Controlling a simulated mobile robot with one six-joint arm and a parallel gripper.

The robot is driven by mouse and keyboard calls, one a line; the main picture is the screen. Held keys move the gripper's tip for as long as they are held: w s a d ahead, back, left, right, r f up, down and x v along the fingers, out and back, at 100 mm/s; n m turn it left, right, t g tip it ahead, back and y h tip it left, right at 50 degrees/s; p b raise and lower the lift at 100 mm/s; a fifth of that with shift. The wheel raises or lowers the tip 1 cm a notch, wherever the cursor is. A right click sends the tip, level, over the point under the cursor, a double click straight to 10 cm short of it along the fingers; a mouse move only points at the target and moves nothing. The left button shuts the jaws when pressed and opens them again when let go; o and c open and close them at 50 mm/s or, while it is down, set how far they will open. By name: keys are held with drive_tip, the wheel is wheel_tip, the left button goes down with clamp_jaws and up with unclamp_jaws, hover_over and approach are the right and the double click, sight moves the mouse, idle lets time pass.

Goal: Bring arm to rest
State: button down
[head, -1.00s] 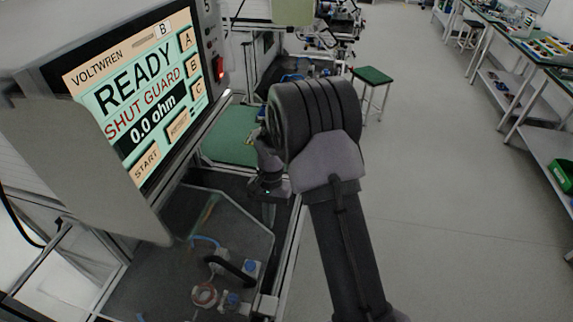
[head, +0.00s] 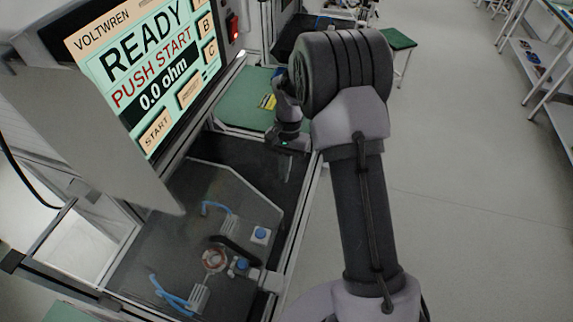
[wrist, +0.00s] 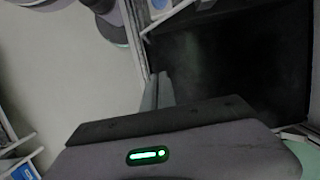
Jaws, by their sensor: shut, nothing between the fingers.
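My gripper (head: 285,178) is shut and empty. In the head view it hangs fingers down over the dark bench surface, to the right of the test fixture, apart from it as far as I can tell. In the wrist view its closed fingers (wrist: 158,90) show beside the dark surface. My arm rises at right of centre, in front of part of the bench edge. A copper ring, likely the stator (head: 214,260), sits in the fixture under what looks like a clear guard (head: 245,195).
The tester screen (head: 140,75) reads READY, PUSH START, 0.0 ohm. A grey panel (head: 90,130) stands before it. A green mat (head: 240,105) with a small yellow item lies beyond. A green stool (head: 400,40) stands behind my arm. Open floor (head: 470,220) is at right.

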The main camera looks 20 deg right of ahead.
drive_tip(key=s+a+r+t+b, duration=0.2)
drive_tip(key=s+r+b, duration=0.15)
drive_tip(key=r, duration=0.75)
drive_tip(key=s+a+r+n+t+b, duration=0.1)
drive_tip(key=s+a+r+t+b, duration=0.15)
drive_tip(key=s+b, duration=0.35)
drive_tip(key=s+a+f+n+t+b, duration=0.1)
drive_tip(key=s+a+f+t+b, duration=0.1)
drive_tip(key=s, duration=0.6)
drive_tip(key=s+a+f+t+b, duration=0.1)
drive_tip(key=s+b, duration=0.3)
drive_tip(key=s, duration=0.3)
drive_tip(key=shift+s+a+f+n+t, duration=0.35)
drive_tip(key=shift+n, duration=0.05)
